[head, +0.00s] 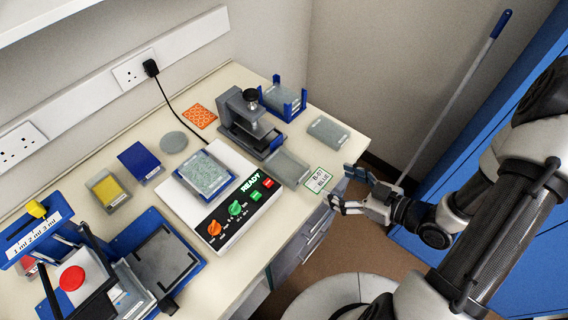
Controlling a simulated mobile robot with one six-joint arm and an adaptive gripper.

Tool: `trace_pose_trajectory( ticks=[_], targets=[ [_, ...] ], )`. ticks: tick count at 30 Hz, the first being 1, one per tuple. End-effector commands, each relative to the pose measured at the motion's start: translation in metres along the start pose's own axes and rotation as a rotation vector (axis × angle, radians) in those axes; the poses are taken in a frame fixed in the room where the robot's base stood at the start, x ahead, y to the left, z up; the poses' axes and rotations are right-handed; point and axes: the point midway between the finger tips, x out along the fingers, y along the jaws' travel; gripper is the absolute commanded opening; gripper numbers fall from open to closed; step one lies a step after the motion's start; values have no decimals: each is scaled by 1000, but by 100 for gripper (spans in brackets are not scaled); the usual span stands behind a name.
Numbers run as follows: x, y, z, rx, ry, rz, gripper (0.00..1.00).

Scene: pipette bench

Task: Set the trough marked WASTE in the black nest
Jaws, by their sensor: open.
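I cannot read the word WASTE on anything in the head view, so I cannot tell which thing is that trough. A yellow-topped block (108,190) and a blue-topped block (139,161) stand on the left half of the bench. A dark, nearly square frame (163,254) on a blue base at the lower left may be the black nest; it looks empty. My gripper (343,188) is open and empty, just off the bench's right edge beside a small card lettered "BLUE" (318,180). It is well apart from the blocks and the frame.
A white device reading READY (236,212) carries a grey plate (205,173) at the bench's middle. A grey press-like stand (246,122), a blue-cornered holder (283,100) and flat grey pieces (328,131) stand behind. A red-buttoned device (75,280) fills the lower left.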

Motion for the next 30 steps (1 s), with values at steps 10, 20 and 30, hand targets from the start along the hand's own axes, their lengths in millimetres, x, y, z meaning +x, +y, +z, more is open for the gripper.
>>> trace_pose_trajectory(
  ticks=[10, 20, 30],
  targets=[
    [56, -7, 0, 5, 23, -17, 75],
    [115, -6, -2, 6, 21, -12, 75],
    [148, -9, -1, 5, 21, -13, 75]
  ],
)
